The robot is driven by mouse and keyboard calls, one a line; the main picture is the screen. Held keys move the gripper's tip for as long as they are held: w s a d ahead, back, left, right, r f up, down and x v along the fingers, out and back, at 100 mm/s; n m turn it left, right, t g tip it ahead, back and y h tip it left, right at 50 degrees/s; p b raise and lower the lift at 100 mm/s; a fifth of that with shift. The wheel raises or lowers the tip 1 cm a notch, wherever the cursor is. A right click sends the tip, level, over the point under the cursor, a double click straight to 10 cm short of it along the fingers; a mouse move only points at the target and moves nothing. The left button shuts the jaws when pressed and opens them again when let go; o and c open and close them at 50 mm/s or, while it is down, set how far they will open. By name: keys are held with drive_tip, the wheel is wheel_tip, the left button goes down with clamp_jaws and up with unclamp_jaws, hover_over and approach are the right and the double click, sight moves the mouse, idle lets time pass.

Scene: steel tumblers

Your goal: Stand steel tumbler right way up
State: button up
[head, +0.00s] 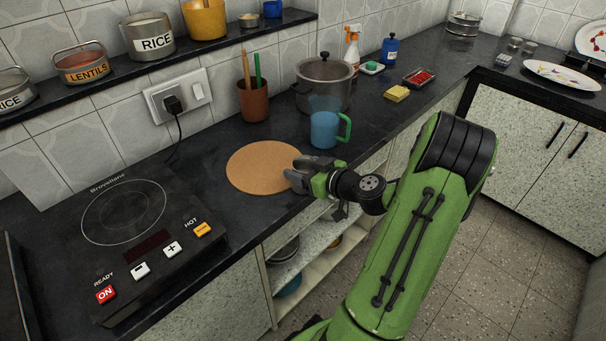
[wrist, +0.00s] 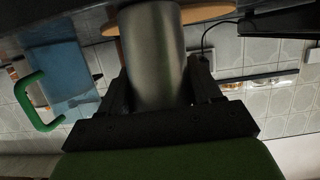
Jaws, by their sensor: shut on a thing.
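A steel tumbler (wrist: 155,60) fills the middle of the wrist view, a plain grey cylinder between the two dark fingers. My gripper (wrist: 160,88) is shut on its side. The wrist picture is upside down, so the tumbler's end at the picture's top points toward the counter. I cannot tell which end is the mouth, nor whether it touches the surface. In the head view my gripper (head: 296,175) is at the right edge of the round cork mat (head: 258,168), near the counter's front edge; the tumbler is hard to make out there.
A blue mug with a green handle (head: 324,130) stands close behind my gripper. Behind it are a lidded pot (head: 325,82) and a brown utensil cup (head: 254,100). An induction cooktop (head: 125,215) lies to the left. Most of the cork mat is bare.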

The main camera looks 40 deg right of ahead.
wheel_tip(320, 180, up, 10)
drive_tip(key=p, duration=0.3)
drive_tip(key=shift+p, duration=0.3)
